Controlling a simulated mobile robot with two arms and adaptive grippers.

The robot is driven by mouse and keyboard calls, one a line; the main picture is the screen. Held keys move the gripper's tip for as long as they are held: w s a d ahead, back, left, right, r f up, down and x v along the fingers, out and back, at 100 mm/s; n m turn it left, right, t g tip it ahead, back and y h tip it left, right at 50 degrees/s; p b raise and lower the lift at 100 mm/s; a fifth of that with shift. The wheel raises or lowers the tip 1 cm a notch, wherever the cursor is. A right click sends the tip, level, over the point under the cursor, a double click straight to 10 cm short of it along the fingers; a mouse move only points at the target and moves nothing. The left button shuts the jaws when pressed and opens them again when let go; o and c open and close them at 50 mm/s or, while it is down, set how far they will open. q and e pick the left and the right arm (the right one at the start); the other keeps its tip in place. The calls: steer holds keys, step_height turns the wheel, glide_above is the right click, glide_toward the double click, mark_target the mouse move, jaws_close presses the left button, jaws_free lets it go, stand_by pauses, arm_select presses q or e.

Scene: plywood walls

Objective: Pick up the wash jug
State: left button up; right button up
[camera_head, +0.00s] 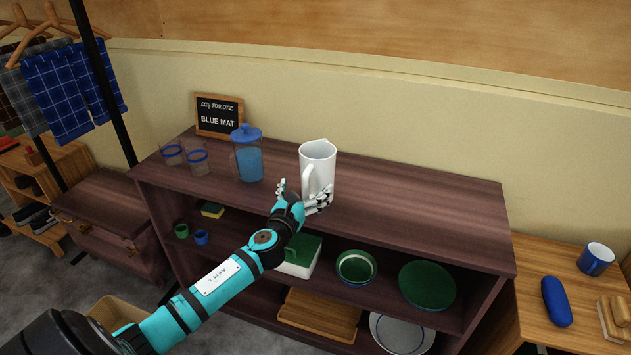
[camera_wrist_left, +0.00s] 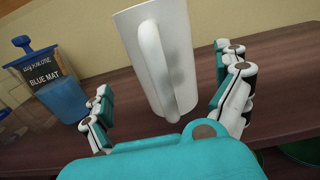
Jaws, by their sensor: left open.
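The wash jug (camera_head: 319,160) is a tall white jug standing upright on the dark wooden shelf top. Its handle faces my left gripper (camera_head: 304,196). In the left wrist view the jug (camera_wrist_left: 181,55) stands between the two open fingers of my left gripper (camera_wrist_left: 168,104), with its handle towards the palm. One finger is to each side, with a visible gap between fingers and jug. The jug's lower part is partly hidden by the gripper in the head view. My right gripper is not in view.
A blue-lidded pitcher (camera_head: 248,157) and two glasses (camera_head: 198,162) stand left of the jug, before a "BLUE MAT" sign (camera_head: 219,115). The shelf top (camera_head: 420,195) right of the jug is clear. Bowls and a green plate (camera_head: 427,285) sit on the shelf below.

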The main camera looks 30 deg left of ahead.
mark_target(311, 180)
arm_select(q)
steer(key=x, duration=0.5)
steer(key=shift+w+d+f, duration=0.1)
steer(key=shift+w, duration=0.35)
steer(key=shift+s, duration=0.1)
steer(key=c, duration=1.5)
steer(key=shift+c, duration=0.4)
steer(key=shift+r, duration=0.25)
